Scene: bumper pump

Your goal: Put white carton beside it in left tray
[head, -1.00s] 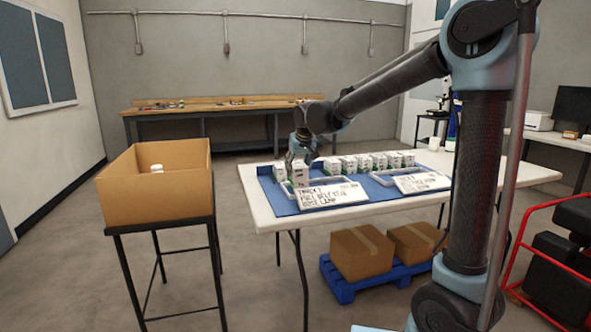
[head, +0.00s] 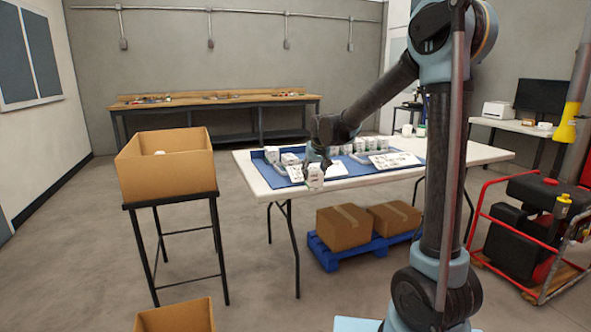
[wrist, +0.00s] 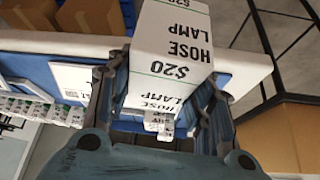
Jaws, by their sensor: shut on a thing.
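My gripper (head: 318,160) is shut on a white carton (head: 314,178) and holds it out past the table's front edge. In the wrist view the carton (wrist: 172,42) shows large upside-down print reading $20 HOSE LAMP, between the fingers of my gripper (wrist: 165,78). More HOSE LAMP print shows below it; I cannot tell whether that is a second carton. The left tray (head: 334,169) lies on the blue mat behind my gripper, partly hidden by it and a white sign. White cartons (head: 271,154) and (head: 290,158) stand at the mat's left end.
Several white cartons stand along the mat's back. The right tray's sign (head: 394,160) lies to the right. An open cardboard box (head: 165,175) on a black stand is left of the table (head: 455,157). Boxes on a blue pallet (head: 340,258) sit underneath. Floor between stand and table is clear.

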